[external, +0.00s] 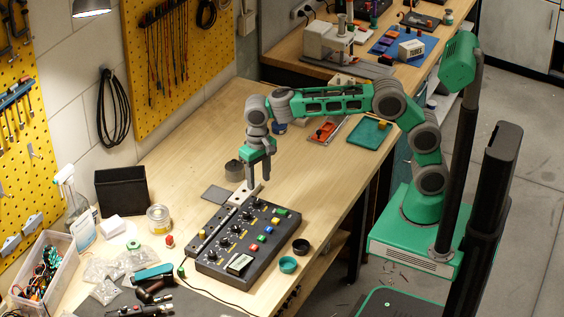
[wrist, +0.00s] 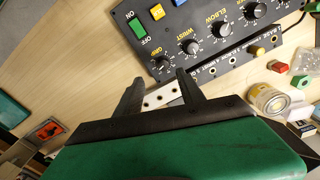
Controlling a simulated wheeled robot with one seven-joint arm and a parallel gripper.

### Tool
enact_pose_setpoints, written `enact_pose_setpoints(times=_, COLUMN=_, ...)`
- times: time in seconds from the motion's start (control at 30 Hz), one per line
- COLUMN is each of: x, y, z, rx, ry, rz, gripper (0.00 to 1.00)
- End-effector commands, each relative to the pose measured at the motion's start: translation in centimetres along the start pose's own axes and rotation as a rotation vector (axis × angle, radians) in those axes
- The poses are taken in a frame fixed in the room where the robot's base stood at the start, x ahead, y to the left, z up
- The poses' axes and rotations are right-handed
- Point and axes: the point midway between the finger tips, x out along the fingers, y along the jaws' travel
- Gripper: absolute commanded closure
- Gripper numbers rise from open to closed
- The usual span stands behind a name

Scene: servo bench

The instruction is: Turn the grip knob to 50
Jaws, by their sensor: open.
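The dark control box (external: 225,262) lies on the wooden bench with a row of black knobs on its top. The grip knob (wrist: 161,64), labelled GRIP, is at the end of that row in the wrist view, beside the WRIST knob (wrist: 191,47). Its pointer and scale are too small to read. In the external view the grip knob is at the box's far end, close to my gripper (external: 251,186). My gripper (wrist: 160,79) points down, open and empty. In the wrist view its fingertips appear either side of and just below the grip knob; I see no contact.
A pale plate with holes (wrist: 162,96) shows between my fingers. A green ON/OFF switch (wrist: 138,28) and coloured buttons sit on the box. Two small cups, one teal (external: 288,264), stand right of it. A tin (external: 158,217) stands left. Bench behind the box is mostly clear.

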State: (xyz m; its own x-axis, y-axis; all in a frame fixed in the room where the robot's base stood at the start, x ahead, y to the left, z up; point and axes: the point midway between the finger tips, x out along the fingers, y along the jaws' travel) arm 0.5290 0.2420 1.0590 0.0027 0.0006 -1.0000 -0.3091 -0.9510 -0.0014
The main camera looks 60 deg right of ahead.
Motion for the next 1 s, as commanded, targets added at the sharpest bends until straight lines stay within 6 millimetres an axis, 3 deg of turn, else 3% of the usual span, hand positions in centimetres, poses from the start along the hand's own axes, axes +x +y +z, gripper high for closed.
enact_pose_setpoints(times=0.17, x=1.5, y=-0.9, z=0.1, rx=0.014, ry=-0.007, rz=0.007, gripper=0.54)
enact_pose_setpoints(times=0.4, x=6.0, y=-0.8, z=0.1, rx=0.012, ry=-0.007, rz=0.007, gripper=0.54)
enact_pose_setpoints(times=0.53, x=7.6, y=-0.8, z=0.1, rx=0.012, ry=-0.005, rz=0.005, gripper=0.54)
enact_pose_setpoints(times=0.83, x=8.1, y=-0.8, z=0.0, rx=0.012, ry=-0.003, rz=0.003, gripper=0.55)
enact_pose_setpoints(times=1.0, x=8.1, y=-0.8, z=0.0, rx=0.012, ry=-0.003, rz=0.003, gripper=0.69)
